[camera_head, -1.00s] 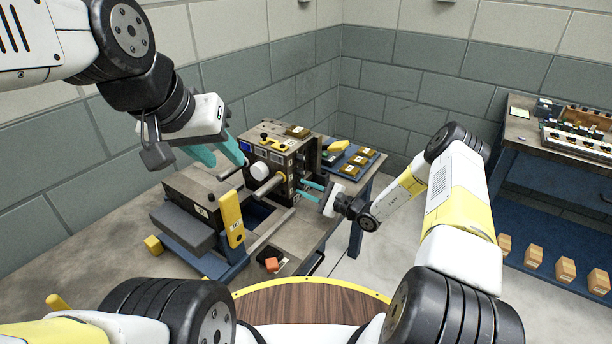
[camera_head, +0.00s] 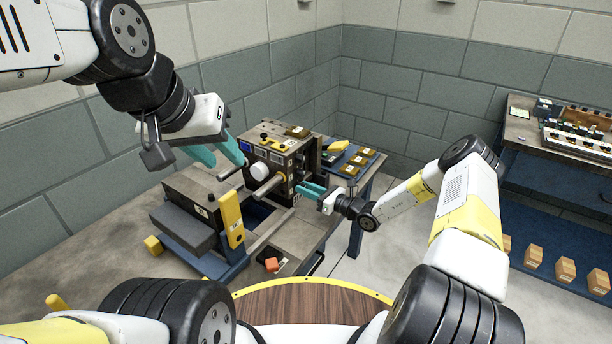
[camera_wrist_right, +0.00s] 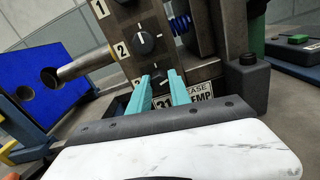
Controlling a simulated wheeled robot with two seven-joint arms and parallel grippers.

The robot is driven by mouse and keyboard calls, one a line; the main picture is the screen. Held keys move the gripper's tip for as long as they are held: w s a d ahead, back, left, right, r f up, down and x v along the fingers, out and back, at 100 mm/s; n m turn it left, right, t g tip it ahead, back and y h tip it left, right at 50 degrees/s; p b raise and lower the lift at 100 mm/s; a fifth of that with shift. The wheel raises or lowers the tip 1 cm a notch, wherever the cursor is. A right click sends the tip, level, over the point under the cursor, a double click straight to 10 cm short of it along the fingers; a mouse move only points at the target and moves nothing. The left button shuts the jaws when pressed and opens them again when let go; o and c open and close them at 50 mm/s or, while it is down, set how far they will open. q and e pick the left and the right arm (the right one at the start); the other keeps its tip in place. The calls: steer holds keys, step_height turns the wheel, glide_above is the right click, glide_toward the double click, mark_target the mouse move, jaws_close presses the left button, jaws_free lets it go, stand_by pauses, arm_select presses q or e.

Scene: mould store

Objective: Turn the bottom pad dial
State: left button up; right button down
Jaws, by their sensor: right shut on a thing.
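In the right wrist view the machine's side panel (camera_wrist_right: 180,48) carries dials beside labels 1, 2 and 3. The middle dial (camera_wrist_right: 144,43) is a dark knob with a white mark, beside label 2. My right gripper (camera_wrist_right: 159,77) has its teal fingers either side of the bottom dial, by label 3, and is shut on it. The fingers hide most of that dial, so its pointer cannot be read. In the head view my right gripper (camera_head: 299,188) reaches the machine's right side. My left gripper (camera_head: 229,164) is open and empty, left of the machine (camera_head: 285,163).
A metal rod (camera_wrist_right: 84,66) sticks out left of the dials. A grey block (camera_wrist_right: 245,88) and a blue spring (camera_wrist_right: 180,24) are on the right. A blue tray (camera_head: 345,160) with small blocks lies behind the machine. A bench (camera_head: 520,130) stands far right.

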steer(key=shift+m, duration=1.5)
steer(key=c, duration=1.2)
jaws_free()
steer(key=shift+d, duration=0.1)
steer(key=v, duration=0.7)
steer(key=shift+s+d, duration=0.25)
steer(key=shift+d, duration=0.05)
